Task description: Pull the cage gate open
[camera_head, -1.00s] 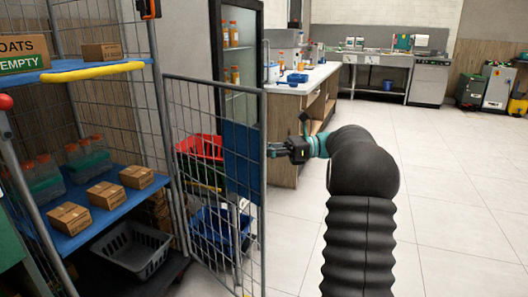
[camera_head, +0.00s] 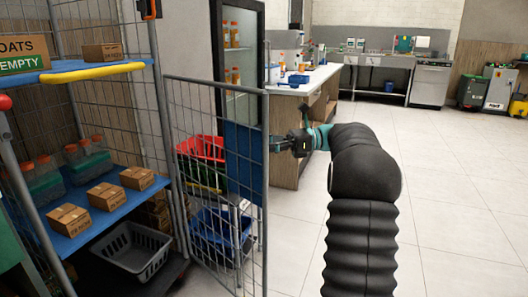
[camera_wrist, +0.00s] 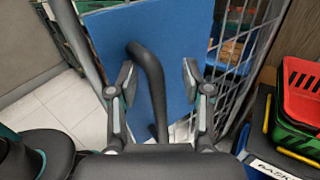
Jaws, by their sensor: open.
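The cage gate (camera_head: 265,190) is a grey wire-mesh panel with a blue plate (camera_head: 243,165). It stands swung out from the cage (camera_head: 165,120) at an angle, leaving the cage front open. In the wrist view a dark curved handle (camera_wrist: 152,75) stands in front of the blue plate (camera_wrist: 185,50). My gripper (camera_head: 274,145) is at the gate's outer edge. In the wrist view my gripper (camera_wrist: 160,78) is open, with one finger on each side of the handle. I cannot tell whether either finger touches it.
The cage shelves hold cardboard boxes (camera_head: 106,196) and bottle crates; a grey basket (camera_head: 133,250) sits low. Red (camera_head: 203,150) and blue (camera_head: 222,228) baskets are behind the gate. A counter (camera_head: 300,88) stands beyond it. Open tiled floor (camera_head: 450,190) lies to the right.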

